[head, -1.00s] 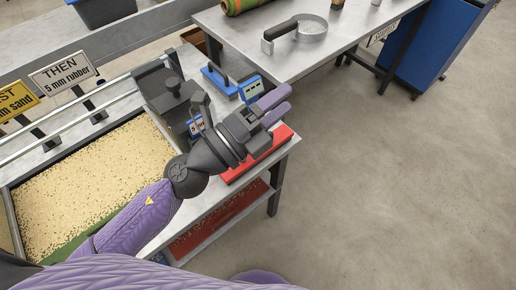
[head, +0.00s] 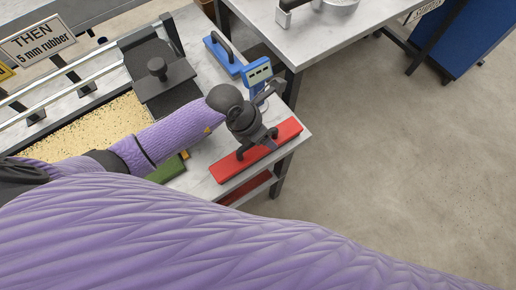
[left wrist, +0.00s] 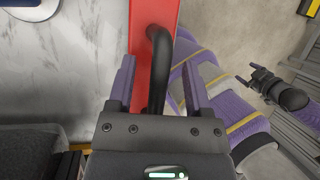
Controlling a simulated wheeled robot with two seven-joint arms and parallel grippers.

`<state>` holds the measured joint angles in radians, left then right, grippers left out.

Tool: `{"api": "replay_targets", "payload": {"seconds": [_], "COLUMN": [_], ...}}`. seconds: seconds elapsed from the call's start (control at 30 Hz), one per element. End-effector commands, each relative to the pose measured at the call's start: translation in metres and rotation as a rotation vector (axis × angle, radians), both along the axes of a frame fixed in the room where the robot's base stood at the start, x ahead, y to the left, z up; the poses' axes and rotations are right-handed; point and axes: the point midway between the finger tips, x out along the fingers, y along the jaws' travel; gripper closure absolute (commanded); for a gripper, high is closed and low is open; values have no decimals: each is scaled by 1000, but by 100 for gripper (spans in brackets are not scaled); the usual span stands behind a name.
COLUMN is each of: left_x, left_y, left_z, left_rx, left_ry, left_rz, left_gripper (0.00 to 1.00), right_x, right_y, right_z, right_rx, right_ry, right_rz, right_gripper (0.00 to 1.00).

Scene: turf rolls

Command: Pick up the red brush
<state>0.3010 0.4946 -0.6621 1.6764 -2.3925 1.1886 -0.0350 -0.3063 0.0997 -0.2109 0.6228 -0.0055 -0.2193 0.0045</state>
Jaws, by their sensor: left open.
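The red brush (head: 228,169) lies on the grey-white bench top near its right edge, its black handle upward. My left gripper (head: 258,147) is above the brush's middle and points down at it, hiding part of the handle. In the left wrist view the open jaws of my left gripper (left wrist: 160,82) straddle the black handle, with the red body of the brush (left wrist: 140,38) behind. The handle stands between the fingers, with a gap visible on each side. My right gripper (left wrist: 262,80) appears at the right of that view, too small to read its jaws.
A blue float with a black handle (head: 222,55) lies farther back. A dark block with a knob (head: 160,85) stands left, beside a granule-filled tray (head: 85,130). Floor is open at right.

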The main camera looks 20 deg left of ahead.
Motion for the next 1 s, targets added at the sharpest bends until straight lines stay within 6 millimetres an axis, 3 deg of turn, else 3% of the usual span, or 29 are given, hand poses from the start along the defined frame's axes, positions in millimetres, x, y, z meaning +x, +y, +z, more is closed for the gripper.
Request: {"api": "replay_targets", "payload": {"seconds": [0.2,0.27,0.5,0.53,0.87,1.0], "left_x": [1,1,1,1,1,2], "left_y": [-1,-1,-1,-1,-1,-1], "left_z": [-2,-1,-1,-1,-1,20], "left_rx": [-1,-1,-1,-1,-2,0], "left_ry": [-1,-1,0,0,-1,-5], "left_rz": [0,0,0,0,0,0], "left_gripper": [36,46,97,100,100,100], "right_x": [2,2,2,2,2,3], "right_y": [-1,-1,-1,-1,-2,-2], "right_z": [0,0,0,0,0,10], "right_rx": [-1,-1,-1,-1,-2,-3], "right_ry": [-4,-5,-5,-5,-4,-7], "right_rz": [1,1,0,0,-1,0], "right_gripper": [16,16,16,16,16,16]}}
